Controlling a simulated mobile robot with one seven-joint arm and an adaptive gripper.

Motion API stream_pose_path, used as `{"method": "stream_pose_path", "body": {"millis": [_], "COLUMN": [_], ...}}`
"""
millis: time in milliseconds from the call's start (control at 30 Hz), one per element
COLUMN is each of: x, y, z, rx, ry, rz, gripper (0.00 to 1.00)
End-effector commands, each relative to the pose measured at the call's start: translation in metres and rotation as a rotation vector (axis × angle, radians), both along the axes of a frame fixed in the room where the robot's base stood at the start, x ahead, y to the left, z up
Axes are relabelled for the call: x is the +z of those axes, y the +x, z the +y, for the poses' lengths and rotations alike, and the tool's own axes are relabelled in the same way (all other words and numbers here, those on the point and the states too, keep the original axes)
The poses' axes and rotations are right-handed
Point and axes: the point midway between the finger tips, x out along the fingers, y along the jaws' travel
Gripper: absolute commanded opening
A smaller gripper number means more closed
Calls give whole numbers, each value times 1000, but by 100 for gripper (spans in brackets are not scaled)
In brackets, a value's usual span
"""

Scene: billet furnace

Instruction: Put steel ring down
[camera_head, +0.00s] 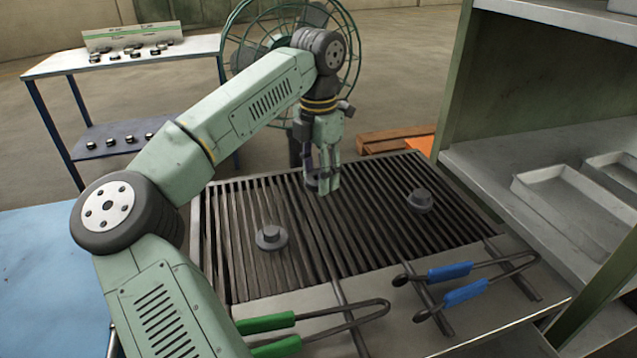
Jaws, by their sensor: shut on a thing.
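My gripper (322,187) points down over the middle of the dark slatted grate (352,222), toward its far side. It is shut on the steel ring (311,181), a small dark piece that shows at the left of the fingertips. Most of the ring is hidden by the fingers. The ring is at or just above the slats; I cannot tell whether it touches them.
Two grey flanged pieces with raised hubs sit on the grate, one at front left (270,238), one at right (420,200). Green-handled tongs (265,325) and blue-handled tongs (450,272) lie in front. A shelf with trays (570,205) stands right. Slats around my gripper are clear.

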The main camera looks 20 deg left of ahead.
Motion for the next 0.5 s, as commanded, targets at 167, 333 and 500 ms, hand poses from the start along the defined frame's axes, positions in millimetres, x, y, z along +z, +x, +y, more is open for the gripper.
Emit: {"method": "stream_pose_path", "body": {"millis": [167,333,500], "x": [-26,-34,-35], "y": [-1,-1,-1], "z": [-1,0,-1], "rx": [-1,1,1], "ry": [-2,-1,-1], "rz": [2,-1,-1], "gripper": [2,2,2]}}
